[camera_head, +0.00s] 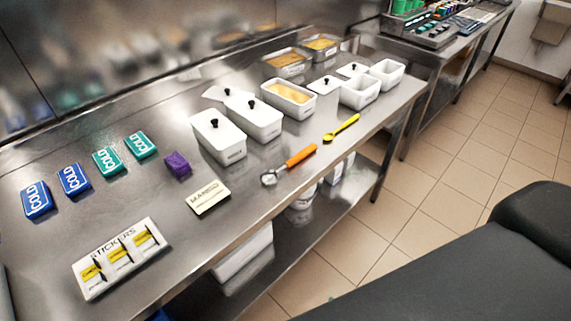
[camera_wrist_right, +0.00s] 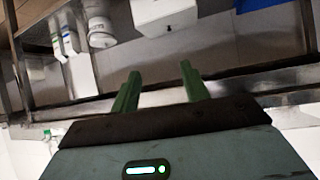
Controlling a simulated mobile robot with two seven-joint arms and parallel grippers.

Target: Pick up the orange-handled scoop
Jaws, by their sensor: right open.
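The orange-handled scoop (camera_head: 289,165) lies on the steel table near its front edge in the head view. Its metal bowl points to the lower left and its orange handle to the upper right. My right gripper (camera_wrist_right: 161,86) shows in the right wrist view with its two green fingers apart and nothing between them. The scoop cannot be made out in the right wrist view. No gripper shows in the head view; a dark part of my own body fills the lower right.
A yellow scoop (camera_head: 342,128) lies right of the orange one. White lidded containers (camera_head: 217,137) stand behind it. A label card (camera_head: 208,197), purple block (camera_head: 178,165), cold packs (camera_head: 75,179) and a sticker tray (camera_head: 121,258) are to the left. A lower shelf holds white tubs.

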